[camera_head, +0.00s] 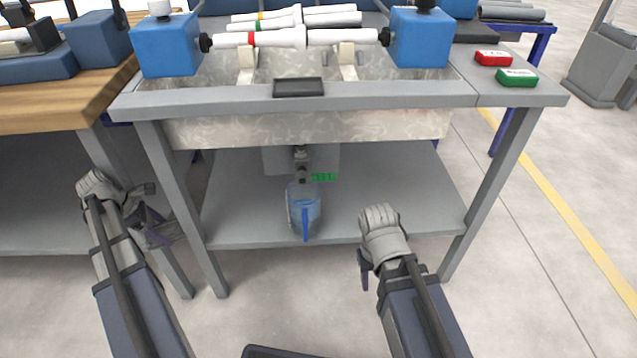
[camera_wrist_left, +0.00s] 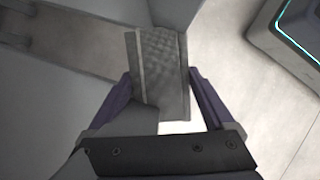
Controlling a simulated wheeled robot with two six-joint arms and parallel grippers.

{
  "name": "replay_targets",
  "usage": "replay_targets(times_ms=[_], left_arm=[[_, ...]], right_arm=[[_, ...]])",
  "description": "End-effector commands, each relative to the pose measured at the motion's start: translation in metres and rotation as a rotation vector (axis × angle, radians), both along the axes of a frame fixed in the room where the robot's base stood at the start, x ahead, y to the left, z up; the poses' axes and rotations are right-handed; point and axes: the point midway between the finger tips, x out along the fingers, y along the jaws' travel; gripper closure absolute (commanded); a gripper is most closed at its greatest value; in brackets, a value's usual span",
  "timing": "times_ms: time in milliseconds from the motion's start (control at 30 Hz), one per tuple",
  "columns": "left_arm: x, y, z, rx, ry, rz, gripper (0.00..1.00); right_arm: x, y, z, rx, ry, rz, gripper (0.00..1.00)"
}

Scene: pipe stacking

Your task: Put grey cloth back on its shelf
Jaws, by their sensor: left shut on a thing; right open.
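My left gripper (camera_head: 152,212) is at the left, beside the left front leg of the grey test bench. It is shut on a folded grey cloth, which shows clearly in the left wrist view (camera_wrist_left: 162,62) between the purple fingers of the gripper (camera_wrist_left: 162,92). The cloth has a woven texture and a pale stripe near one edge. In the head view I cannot clearly tell the cloth from the gripper. A grey lower shelf (camera_head: 405,190) runs under the bench. My right gripper (camera_head: 366,262) is open and empty in front of this shelf's front edge; its fingers are partly hidden.
A clear blue-handled jug (camera_head: 304,210) stands on the lower shelf under a drain valve (camera_head: 302,165). Another grey shelf (camera_head: 40,200) lies under the wooden bench (camera_head: 60,105) at left. Bench legs (camera_head: 180,210) stand close to my left arm. The shelf's right side is clear.

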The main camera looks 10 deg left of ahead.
Motion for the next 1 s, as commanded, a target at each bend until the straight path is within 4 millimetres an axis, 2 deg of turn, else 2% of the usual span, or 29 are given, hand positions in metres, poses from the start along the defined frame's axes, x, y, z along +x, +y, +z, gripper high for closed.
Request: replay_targets(times_ms=[467,567,1000], left_arm=[[0.002,-0.003,0.0,0.0,0.0,-0.001,0.58],[0.011,-0.017,0.0,0.0,0.0,-0.004,0.58],[0.077,-0.107,0.0,0.0,0.0,-0.005,0.58]], right_arm=[[0.0,0.0,0.0,0.0,0.0,0.0,0.5],[0.0,0.0,0.0,0.0,0.0,0.0,0.5],[0.0,0.0,0.0,0.0,0.0,0.0,0.5]])
